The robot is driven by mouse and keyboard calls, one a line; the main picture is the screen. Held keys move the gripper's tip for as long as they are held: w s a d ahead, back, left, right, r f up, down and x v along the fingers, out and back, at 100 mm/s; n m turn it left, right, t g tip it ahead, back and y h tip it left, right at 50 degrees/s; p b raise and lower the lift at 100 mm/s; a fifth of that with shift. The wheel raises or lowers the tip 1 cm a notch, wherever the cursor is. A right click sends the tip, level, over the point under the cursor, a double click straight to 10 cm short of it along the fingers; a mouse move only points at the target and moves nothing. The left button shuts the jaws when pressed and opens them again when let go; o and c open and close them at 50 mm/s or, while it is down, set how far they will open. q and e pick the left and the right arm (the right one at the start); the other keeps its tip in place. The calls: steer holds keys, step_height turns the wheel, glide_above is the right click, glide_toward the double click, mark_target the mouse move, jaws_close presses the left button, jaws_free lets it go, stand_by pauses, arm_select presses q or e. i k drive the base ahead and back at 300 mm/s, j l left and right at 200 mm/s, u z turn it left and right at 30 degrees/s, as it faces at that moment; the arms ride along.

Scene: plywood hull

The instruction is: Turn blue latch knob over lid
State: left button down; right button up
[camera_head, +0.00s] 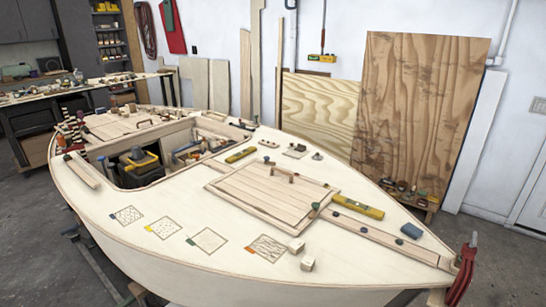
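A planked wooden lid (262,200) with a small wooden handle (284,176) lies on the plywood deck, seemingly closed over its opening. Small dark knobs sit around its right edge. One dark bluish-green knob (315,206) is at the lid's right corner. A blue block (411,231) lies on the deck further right, apart from the lid. Neither of my grippers shows in the head view.
A yellow level (358,207) lies right of the lid, another yellow level (241,154) behind it. Two wooden blocks (307,263) sit in front. An open cockpit with a yellow-and-black toolbox (139,165) is left. A red clamp (462,272) grips the bow.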

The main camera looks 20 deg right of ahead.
mark_target(266, 158)
steer(key=i+j, duration=0.3)
steer(key=i, duration=0.2)
steer(key=i+j, duration=0.3)
steer(key=i, duration=0.2)
